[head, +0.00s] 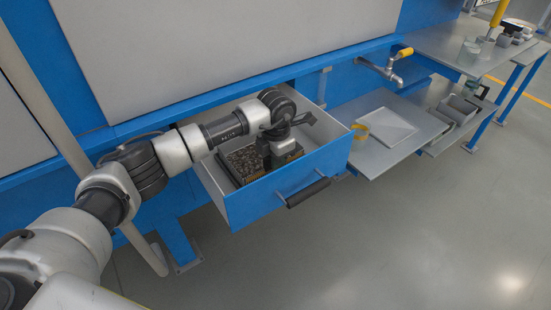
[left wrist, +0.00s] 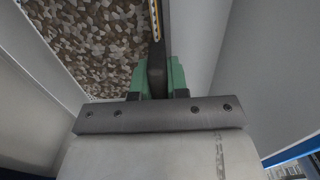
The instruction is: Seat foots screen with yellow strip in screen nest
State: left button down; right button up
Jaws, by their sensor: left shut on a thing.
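The foots screen (head: 240,158) shows in the head view as a dark frame with a brown speckled face, inside the open blue drawer (head: 300,172). My left gripper (head: 281,158) reaches down into the drawer at the screen's right side. In the left wrist view, its green fingers (left wrist: 160,80) are shut on the screen's dark edge, beside a thin yellow strip (left wrist: 154,20). The brown speckled face (left wrist: 95,45) lies left of the fingers. I cannot make out a separate screen nest, nor whether the screen is seated or lifted. My right gripper is not in view.
The drawer has grey walls and a black handle (head: 308,192) in front. The floor in front is clear.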

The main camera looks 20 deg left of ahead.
pick_arm(q)
jog(key=c, duration=1.1)
grip_release()
jog(key=shift+f, duration=0.15)
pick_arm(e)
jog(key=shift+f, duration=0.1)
pick_arm(q)
jog(key=shift+r, duration=0.2)
jog(key=r, duration=0.3)
jog(key=shift+a+r+p, duration=0.1)
jog(key=shift+a+p, duration=0.15)
jog(key=shift+p, duration=0.1)
jog(key=r, duration=0.4)
jog(key=r+p, duration=0.1)
jog(key=r, duration=0.1)
jog(key=shift+s+a, duration=0.2)
jog(key=shift+a, duration=0.15)
jog(key=shift+r, duration=0.65)
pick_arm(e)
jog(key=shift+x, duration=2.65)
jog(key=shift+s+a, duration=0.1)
